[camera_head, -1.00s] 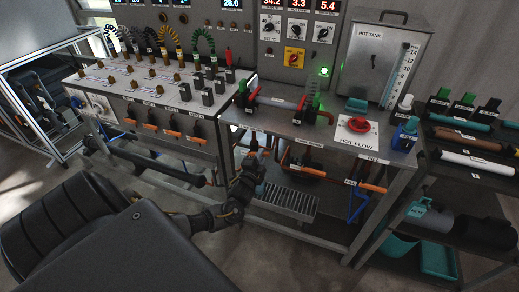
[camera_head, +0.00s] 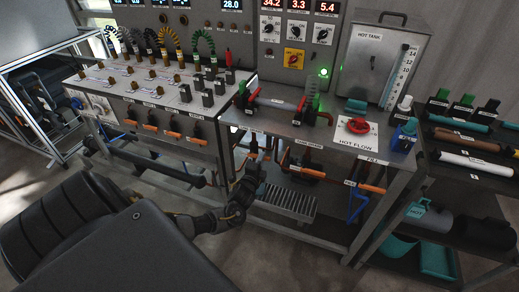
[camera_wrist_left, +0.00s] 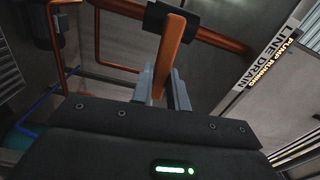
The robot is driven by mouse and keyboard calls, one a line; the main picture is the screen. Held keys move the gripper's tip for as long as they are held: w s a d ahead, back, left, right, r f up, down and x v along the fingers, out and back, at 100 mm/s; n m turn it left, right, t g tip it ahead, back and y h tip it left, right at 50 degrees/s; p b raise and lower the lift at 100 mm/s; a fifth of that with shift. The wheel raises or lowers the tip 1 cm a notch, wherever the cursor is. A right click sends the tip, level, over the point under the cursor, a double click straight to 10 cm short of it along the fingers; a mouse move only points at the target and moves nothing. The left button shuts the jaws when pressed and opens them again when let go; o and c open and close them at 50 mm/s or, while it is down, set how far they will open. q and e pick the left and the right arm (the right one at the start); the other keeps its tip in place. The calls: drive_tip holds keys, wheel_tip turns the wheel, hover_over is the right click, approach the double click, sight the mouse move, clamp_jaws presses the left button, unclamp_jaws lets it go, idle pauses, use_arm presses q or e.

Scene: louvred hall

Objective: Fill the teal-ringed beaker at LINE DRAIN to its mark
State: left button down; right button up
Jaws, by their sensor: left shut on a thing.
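My left gripper (camera_head: 257,157) is under the front edge of the middle bench, left of the LINE DRAIN label (camera_head: 308,142). In the left wrist view its two grey fingers (camera_wrist_left: 164,90) are shut on an orange lever (camera_wrist_left: 173,52), which hangs from a black hub on a copper-coloured pipe (camera_wrist_left: 212,30). The LINE DRAIN label, with PUMP RUNNING above it, also shows there (camera_wrist_left: 268,52). I cannot make out a teal-ringed beaker in either view. A slotted metal grate (camera_head: 288,200) lies low under the bench. My right gripper is out of view.
The red HOT FLOW knob (camera_head: 358,125) and the hot tank (camera_head: 375,65) stand on the bench. Other orange levers (camera_head: 372,188) hang below its front edge. A dark shelf rack (camera_head: 470,190) stands at the right. Open floor lies in front.

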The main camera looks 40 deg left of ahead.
use_arm(q)
drive_tip(key=c, duration=1.8)
unclamp_jaws()
drive_tip(key=shift+d+f+m, duration=0.2)
drive_tip(key=shift+m, duration=0.2)
drive_tip(key=o, duration=0.5)
drive_tip(key=shift+a, duration=0.1)
drive_tip(key=p+v, duration=0.4)
drive_tip(key=v, duration=0.3)
